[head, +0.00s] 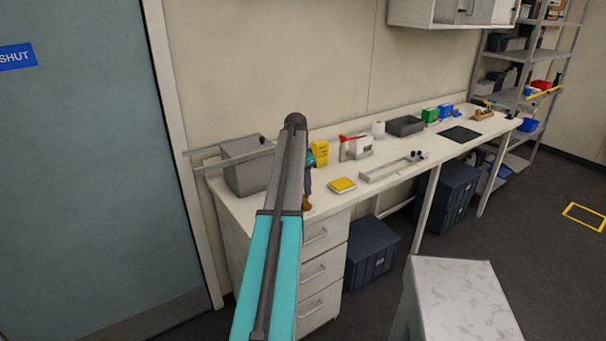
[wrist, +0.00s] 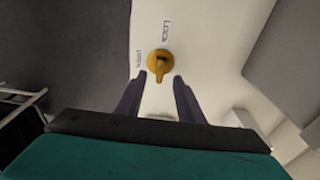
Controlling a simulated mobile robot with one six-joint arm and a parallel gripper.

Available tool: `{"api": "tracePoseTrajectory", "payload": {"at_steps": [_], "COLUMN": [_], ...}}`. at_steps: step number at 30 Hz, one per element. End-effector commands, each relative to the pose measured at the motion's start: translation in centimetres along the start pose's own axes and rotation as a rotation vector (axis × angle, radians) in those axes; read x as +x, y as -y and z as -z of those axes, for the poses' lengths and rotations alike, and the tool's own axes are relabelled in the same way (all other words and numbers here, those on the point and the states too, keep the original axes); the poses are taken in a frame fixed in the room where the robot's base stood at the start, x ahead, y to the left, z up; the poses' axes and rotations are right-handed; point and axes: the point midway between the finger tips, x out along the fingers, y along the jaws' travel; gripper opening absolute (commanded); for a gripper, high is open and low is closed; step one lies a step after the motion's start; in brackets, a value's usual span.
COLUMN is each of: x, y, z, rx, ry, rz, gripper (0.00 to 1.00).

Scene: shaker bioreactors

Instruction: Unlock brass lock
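The brass lock (wrist: 160,60) is a round knob with a narrow tab. It sits on a pale surface near the upper middle of the wrist view, its tab pointing down the picture between my fingers. A small label, seemingly "LOCK", is above it and another, hard to read, is to its left. My gripper (wrist: 159,80) is open, its two dark fingertips on either side of the tab, with gaps visible. In the head view the brass lock (head: 306,204) shows at the bench's front edge, just below my gripper (head: 308,188); my arm partly hides this area.
The long white bench (head: 300,222) holds a grey box (head: 245,170) at left, a yellow box (head: 320,152), a yellow pad (head: 342,185) and a metal rail fixture (head: 395,168). Drawers (head: 322,270) and dark blue bins (head: 372,252) are below.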

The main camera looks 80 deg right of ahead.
Motion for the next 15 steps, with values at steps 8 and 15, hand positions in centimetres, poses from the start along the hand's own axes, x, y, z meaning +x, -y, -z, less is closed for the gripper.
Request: {"api": "tracePoseTrajectory", "payload": {"at_steps": [8,15], "x": [3.1,4.4], "y": [-0.1,-0.1], "z": [0.0,0.0], "rx": [0.000,0.001], "ry": [0.002,0.001], "rz": [-0.002,-0.001], "gripper": [0.34,0.34]}}
